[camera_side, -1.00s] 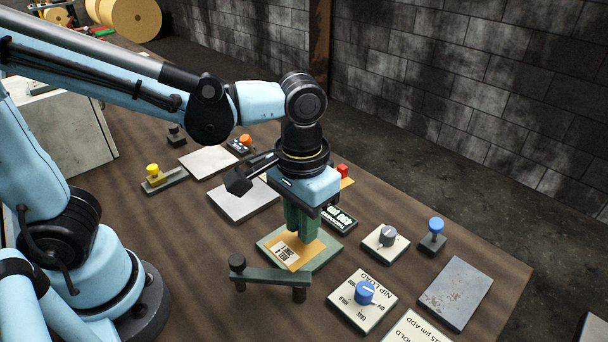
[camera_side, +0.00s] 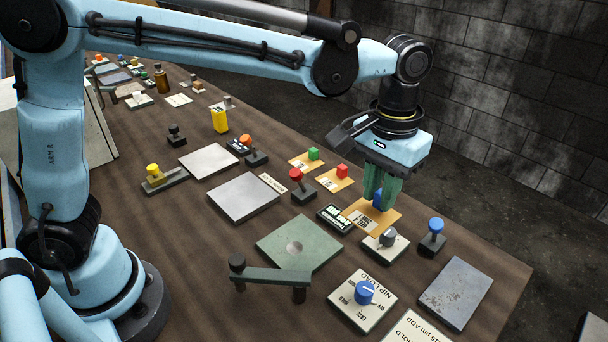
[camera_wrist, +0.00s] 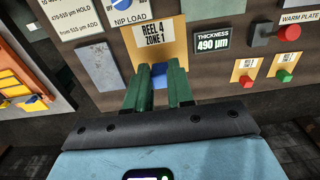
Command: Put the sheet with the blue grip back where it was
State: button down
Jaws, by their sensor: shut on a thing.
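The sheet with the blue grip is an orange card (camera_side: 378,219) with a white label. In the wrist view the label on the sheet (camera_wrist: 153,31) reads "REEL 4 ZONE 1". My gripper (camera_side: 380,199) is shut on its blue grip (camera_side: 377,197), which is partly hidden between the green fingers. In the wrist view the fingers of my gripper (camera_wrist: 158,76) close around the blue grip (camera_wrist: 159,69). The sheet appears held above the table, in front of a knob plate (camera_side: 386,243). Two similar sheets, with a red grip (camera_side: 342,171) and a green grip (camera_side: 313,154), lie in a row behind it.
A thickness display (camera_side: 335,218) reads 490 µm in the wrist view.

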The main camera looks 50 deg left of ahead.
jog(key=w+a+f, duration=0.3)
jog(key=w, duration=0.1)
jog(key=w+a+f, duration=0.2)
jog(key=w+a, duration=0.1)
jog(key=w, duration=0.2)
jog(key=w+a+f, duration=0.3)
jog(key=w, duration=0.2)
jog(key=shift+w+f, duration=0.1)
jog(key=shift+f, duration=2.3)
jog(key=shift+f, duration=0.1)
jog(key=c, duration=1)
grip_release()
